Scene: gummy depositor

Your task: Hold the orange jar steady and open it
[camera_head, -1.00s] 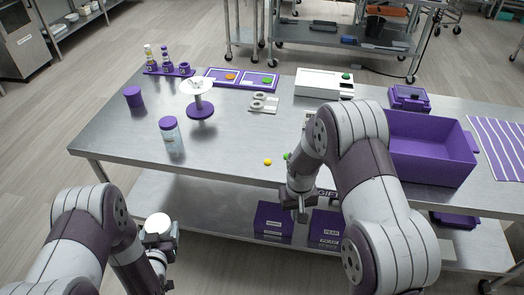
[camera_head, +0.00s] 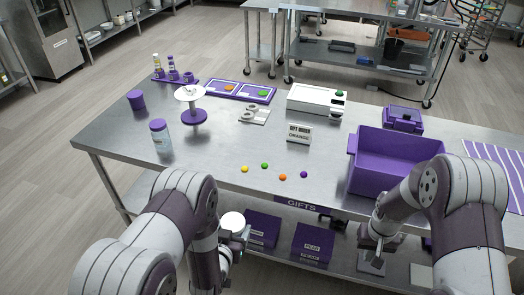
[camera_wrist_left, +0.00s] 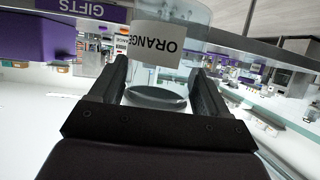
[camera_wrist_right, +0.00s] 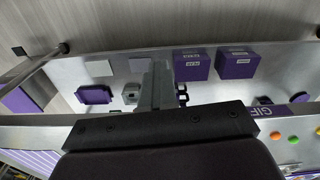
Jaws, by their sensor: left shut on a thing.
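The orange jar is a clear jar with a white label reading ORANGE (camera_wrist_left: 158,42), upside down in the left wrist view. In the head view its pale round lid (camera_head: 232,221) shows from above, in front of the table's near edge. My left gripper (camera_head: 238,240) is shut around the jar, a finger on each side. My right gripper (camera_head: 370,245) is away to the right, below the table's front edge, and holds nothing. In the right wrist view its fingers (camera_wrist_right: 157,85) look closed together.
The steel table (camera_head: 240,150) holds several small coloured balls, an ORANGE order card (camera_head: 299,133), a purple bin (camera_head: 395,160) and a purple-lidded jar (camera_head: 160,135). Purple boxes (camera_head: 313,242) stand on the lower shelf. The air between my grippers is clear.

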